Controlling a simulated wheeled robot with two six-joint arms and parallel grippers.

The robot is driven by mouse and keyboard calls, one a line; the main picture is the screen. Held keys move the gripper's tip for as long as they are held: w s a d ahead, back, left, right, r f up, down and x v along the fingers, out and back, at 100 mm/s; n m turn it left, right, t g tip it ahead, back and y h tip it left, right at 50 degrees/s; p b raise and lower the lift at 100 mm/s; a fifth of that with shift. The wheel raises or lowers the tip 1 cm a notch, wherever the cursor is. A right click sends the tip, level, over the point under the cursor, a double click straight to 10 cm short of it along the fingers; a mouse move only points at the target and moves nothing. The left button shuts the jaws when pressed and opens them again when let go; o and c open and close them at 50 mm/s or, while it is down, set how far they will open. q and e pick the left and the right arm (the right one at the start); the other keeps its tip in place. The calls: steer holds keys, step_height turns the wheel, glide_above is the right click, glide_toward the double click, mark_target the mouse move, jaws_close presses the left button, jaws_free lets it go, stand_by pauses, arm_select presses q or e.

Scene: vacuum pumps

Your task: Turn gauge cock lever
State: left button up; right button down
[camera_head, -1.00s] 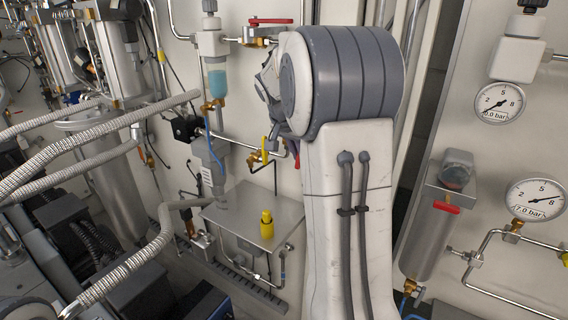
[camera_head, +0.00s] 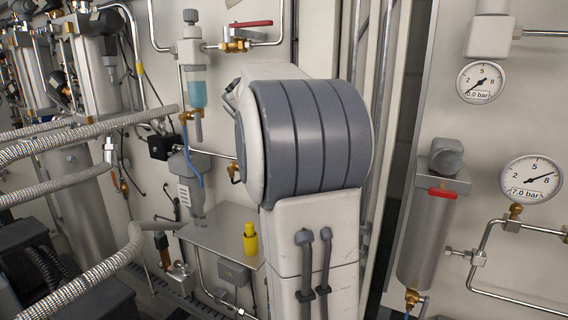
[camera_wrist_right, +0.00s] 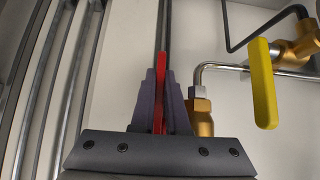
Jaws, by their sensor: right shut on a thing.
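In the right wrist view, my right gripper (camera_wrist_right: 161,76) is shut on a red lever (camera_wrist_right: 159,112), which stands upright between the dark fingers. A brass fitting (camera_wrist_right: 199,118) on a bent metal pipe shows just right of the fingers. Farther right is a yellow lever (camera_wrist_right: 264,84) near another brass valve (camera_wrist_right: 302,42); it is apart from the gripper. In the head view, my grey and white right arm covers the gripper and the held lever. My left gripper is out of view.
In the head view, a red-handled valve (camera_head: 250,23) sits on the upper pipe. A blue-filled glass (camera_head: 197,94) hangs left of my arm, above a shelf with a yellow fitting (camera_head: 251,239). Two dials (camera_head: 481,82) (camera_head: 532,178) and a grey cylinder (camera_head: 430,232) stand right.

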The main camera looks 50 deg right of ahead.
steer(key=shift+r, duration=0.15)
steer(key=c, duration=1.2)
jaws_free()
steer(key=b+v, duration=0.2)
steer(key=v, duration=0.8)
steer(key=shift+a, duration=0.15)
